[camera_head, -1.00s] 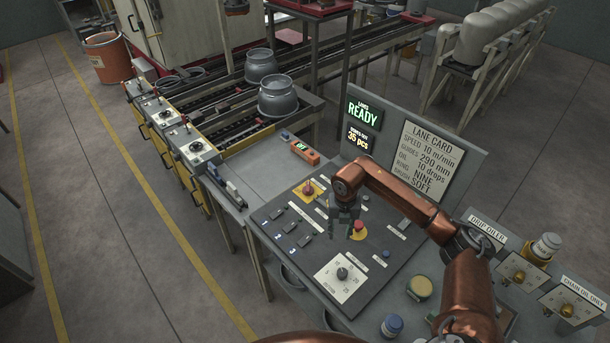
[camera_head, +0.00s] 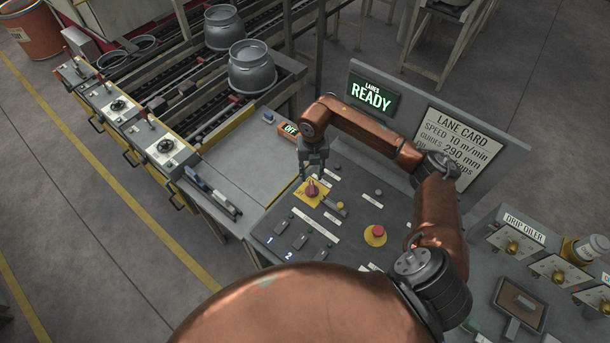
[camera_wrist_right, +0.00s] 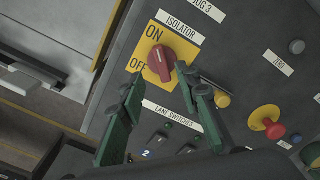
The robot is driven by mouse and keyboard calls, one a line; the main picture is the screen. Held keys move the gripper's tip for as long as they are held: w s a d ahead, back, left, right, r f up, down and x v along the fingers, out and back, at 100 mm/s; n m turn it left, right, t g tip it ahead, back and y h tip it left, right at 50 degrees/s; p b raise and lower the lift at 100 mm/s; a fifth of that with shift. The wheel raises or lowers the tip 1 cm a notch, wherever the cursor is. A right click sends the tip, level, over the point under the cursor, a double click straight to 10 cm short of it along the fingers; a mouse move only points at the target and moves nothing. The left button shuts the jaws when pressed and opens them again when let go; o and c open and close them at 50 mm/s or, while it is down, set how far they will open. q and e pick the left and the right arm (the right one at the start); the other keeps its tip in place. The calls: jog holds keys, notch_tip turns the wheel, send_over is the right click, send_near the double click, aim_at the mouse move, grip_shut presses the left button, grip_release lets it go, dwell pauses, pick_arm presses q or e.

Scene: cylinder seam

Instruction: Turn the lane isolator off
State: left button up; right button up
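The isolator is a red knob (camera_head: 311,188) on a yellow plate on the grey control panel; it also shows in the right wrist view (camera_wrist_right: 162,63). The plate reads ON at its upper left and OFF at its lower left. I cannot tell which mark the knob points to. My right gripper (camera_head: 314,177) is above the isolator, pointing down. In the right wrist view its green fingers (camera_wrist_right: 159,76) are apart, one towards each side of the knob, with a gap visible. It holds nothing. My left gripper is not in view.
A red emergency button (camera_head: 376,231) stands right of the isolator. Lane switches (camera_head: 291,233) lie in front of it. The LANES sign (camera_head: 371,96) reads READY. An orange box (camera_head: 289,129) behind the panel reads OFF. The lane card (camera_head: 450,140) stands behind my right arm.

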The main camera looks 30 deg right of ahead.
aim_at(312, 187)
jog(key=shift+s+f+p, duration=0.3)
jog(key=shift+s+f, duration=0.4)
jog(key=shift+f, duration=0.3)
jog(key=f, duration=0.3)
jog(key=shift+w+a, duration=0.1)
jog(key=shift+w, duration=0.1)
jog(key=shift+w+f+p, duration=0.3)
jog(key=shift+f+p, duration=0.05)
jog(key=shift+f, duration=0.55)
jog(key=shift+s+f, duration=0.1)
jog(key=shift+s, duration=0.15)
jog(key=shift+w, duration=0.15)
jog(key=shift+c, duration=0.5)
jog(key=c, duration=0.5)
jog(key=shift+c, duration=0.8)
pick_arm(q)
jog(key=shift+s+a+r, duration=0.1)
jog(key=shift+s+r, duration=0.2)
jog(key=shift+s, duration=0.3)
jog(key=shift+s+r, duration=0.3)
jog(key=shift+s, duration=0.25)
pick_arm(e)
grip_shut()
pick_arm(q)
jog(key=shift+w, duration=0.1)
